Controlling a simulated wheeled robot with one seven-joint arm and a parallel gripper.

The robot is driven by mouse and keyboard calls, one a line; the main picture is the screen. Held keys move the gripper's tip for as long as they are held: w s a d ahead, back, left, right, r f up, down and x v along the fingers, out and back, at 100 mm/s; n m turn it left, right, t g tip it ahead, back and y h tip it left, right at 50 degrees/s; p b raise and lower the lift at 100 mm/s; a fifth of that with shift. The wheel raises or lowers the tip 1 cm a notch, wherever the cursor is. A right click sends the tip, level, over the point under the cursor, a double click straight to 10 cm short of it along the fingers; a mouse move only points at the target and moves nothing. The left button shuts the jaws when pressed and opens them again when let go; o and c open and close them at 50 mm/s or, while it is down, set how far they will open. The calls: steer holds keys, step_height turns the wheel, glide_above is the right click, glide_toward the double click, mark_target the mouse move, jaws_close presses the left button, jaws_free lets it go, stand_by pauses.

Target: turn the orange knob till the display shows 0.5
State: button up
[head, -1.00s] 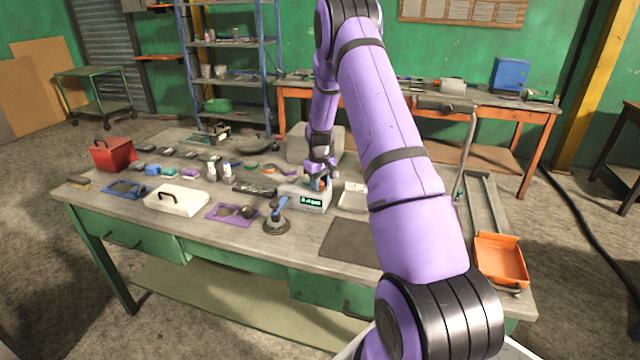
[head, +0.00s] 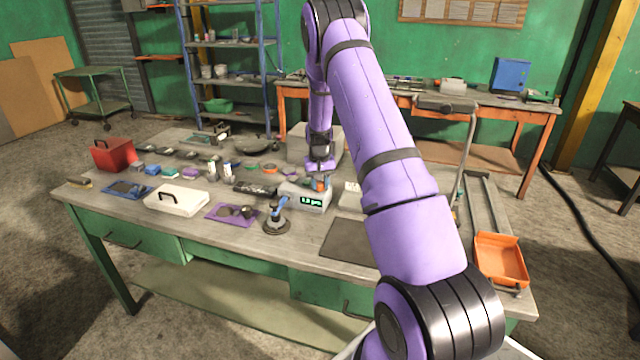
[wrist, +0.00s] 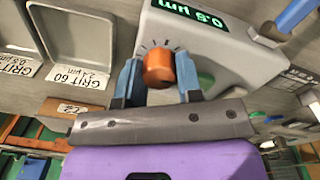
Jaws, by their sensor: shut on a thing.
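The orange knob (wrist: 159,70) sits on the front of a pale grey instrument box (wrist: 225,65), with short tick marks around it. In the head view the box (head: 312,202) stands on the workbench. My gripper (wrist: 160,80) is shut on the knob, one blue finger on each side. In the head view my gripper (head: 320,182) is small at the box, and the knob is mostly hidden.
A grey tray (wrist: 75,38) and grit label cards (wrist: 75,78) lie beside the box. A blue-handled tool on a round base (head: 277,222) stands close in front of it. A dark mat (head: 350,242) lies on the front of the bench (head: 180,222).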

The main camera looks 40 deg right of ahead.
mark_target(319, 183)
steer(key=o, duration=0.9)
step_height(319, 183, up, 11)
steer(key=shift+w+a+f, duration=0.1)
stand_by(0.3)
stand_by(0.5)
